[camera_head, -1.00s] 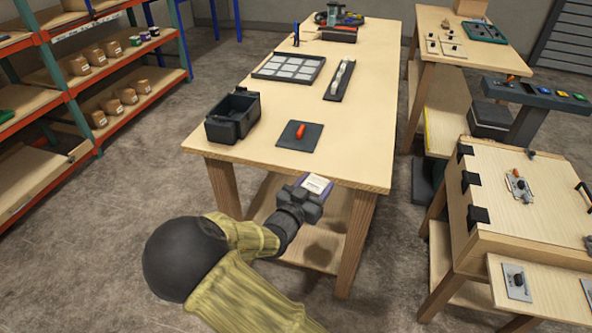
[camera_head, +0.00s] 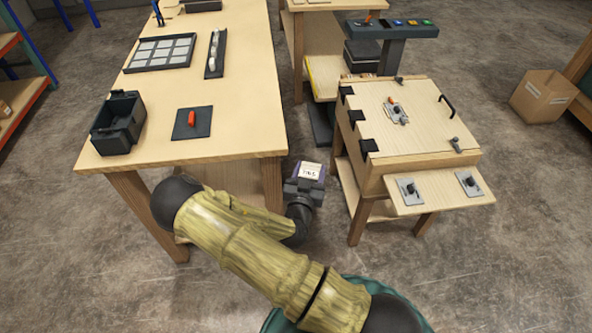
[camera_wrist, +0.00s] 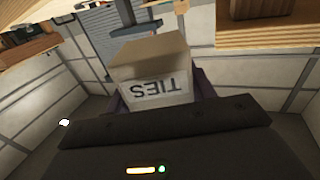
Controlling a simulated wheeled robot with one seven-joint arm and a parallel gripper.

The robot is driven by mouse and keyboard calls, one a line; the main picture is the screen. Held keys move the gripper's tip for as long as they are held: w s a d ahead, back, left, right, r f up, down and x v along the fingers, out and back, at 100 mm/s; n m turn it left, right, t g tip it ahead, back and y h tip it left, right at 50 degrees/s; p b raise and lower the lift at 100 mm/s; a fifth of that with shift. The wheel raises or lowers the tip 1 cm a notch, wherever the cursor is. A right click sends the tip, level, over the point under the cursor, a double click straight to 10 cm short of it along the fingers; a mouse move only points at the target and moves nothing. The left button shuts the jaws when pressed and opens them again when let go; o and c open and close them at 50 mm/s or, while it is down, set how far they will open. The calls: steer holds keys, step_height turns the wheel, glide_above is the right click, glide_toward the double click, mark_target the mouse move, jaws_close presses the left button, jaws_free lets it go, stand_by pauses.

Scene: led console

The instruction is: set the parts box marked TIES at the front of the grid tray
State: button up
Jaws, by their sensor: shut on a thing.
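The gripper's fingers are mostly hidden there. The grid tray (camera_head: 130,65), dark-rimmed with several pale squares, lies flat on the long table, up and left of my gripper.
The long table (camera_head: 230,110) also bears a black open bin (camera_head: 118,125), a dark plate with a red handle (camera_head: 192,123) and a narrow dark rack (camera_head: 216,55). The wooden console (camera_head: 420,125) stands close on the right. A cardboard box (camera_head: 543,97) sits on the floor.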

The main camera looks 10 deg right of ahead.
steer(key=shift+w+d+r+n+t+y+p, duration=0.1)
steer(key=shift+w+r+n+t+y+p, duration=0.1)
steer(key=shift+r+n+y+p, duration=0.25)
steer(key=shift+w+r+n+t+y+p, duration=0.1)
steer(key=shift+r+n+t+y+p, duration=0.15)
steer(key=shift+r+y+p, duration=0.25)
steer(key=shift+w+n+y+p, duration=0.1)
steer(key=shift+n+y+p, duration=0.5)
steer(key=shift+y+p, duration=0.2)
steer(key=shift+a+n+t+y+p, duration=0.25)
steer(key=shift+n+y+p, duration=0.35)
steer(key=shift+y, duration=0.35)
steer(key=shift+s+a+f+n+y+p, duration=0.25)
steer(key=shift+s+n+y+p, duration=0.25)
steer(key=shift+y, duration=0.4)
steer(key=shift+w+a+f, duration=0.1)
steer(key=shift+a, duration=0.05)
steer(key=shift+w, duration=0.1)
